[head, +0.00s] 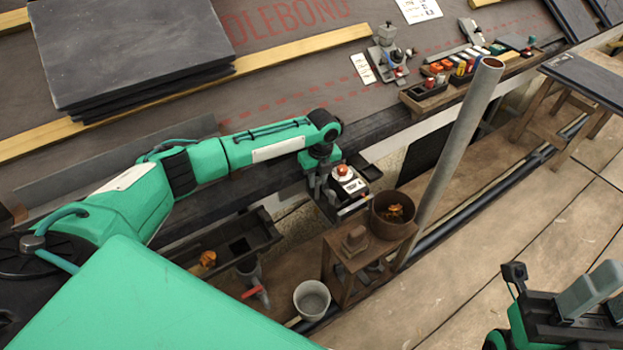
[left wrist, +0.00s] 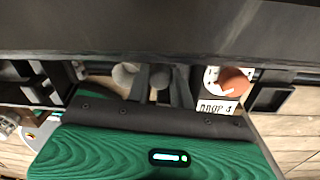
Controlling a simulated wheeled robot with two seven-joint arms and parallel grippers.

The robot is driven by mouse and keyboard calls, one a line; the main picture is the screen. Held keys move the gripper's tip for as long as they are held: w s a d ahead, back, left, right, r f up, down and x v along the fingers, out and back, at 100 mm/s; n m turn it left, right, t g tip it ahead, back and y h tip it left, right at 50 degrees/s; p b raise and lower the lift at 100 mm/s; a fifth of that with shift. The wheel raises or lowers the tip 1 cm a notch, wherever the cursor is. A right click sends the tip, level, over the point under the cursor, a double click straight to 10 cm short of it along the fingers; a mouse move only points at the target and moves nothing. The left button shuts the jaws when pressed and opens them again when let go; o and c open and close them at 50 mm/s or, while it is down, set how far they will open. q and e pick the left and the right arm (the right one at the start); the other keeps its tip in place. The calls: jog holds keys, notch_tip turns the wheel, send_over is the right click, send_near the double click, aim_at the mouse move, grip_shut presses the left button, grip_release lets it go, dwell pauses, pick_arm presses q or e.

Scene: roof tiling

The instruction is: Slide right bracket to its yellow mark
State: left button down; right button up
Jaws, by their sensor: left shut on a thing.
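My left gripper (head: 322,186) is low beyond the dark roof edge, beside a small box with a red-orange button (head: 343,172). It is shut on a dark part that looks like the bracket, mostly hidden by the fingers. In the left wrist view, the two dark fingers (left wrist: 160,88) reach in under a long dark edge (left wrist: 160,28). The button box (left wrist: 226,85) with its printed label is just right of them. I cannot make out a yellow mark at the bracket. My right gripper (head: 560,295) is at the lower right, away from the roof; its jaw gap is unclear.
A brown pot (head: 393,214) stands on a wooden stool (head: 352,262), close right of the left gripper. A grey pole (head: 455,150) rises behind it. A bucket (head: 312,300) is below. Slates (head: 130,50) and a tool tray (head: 450,88) lie on the roof.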

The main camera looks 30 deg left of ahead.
pick_arm(q)
jog(key=c, duration=1.2)
grip_release()
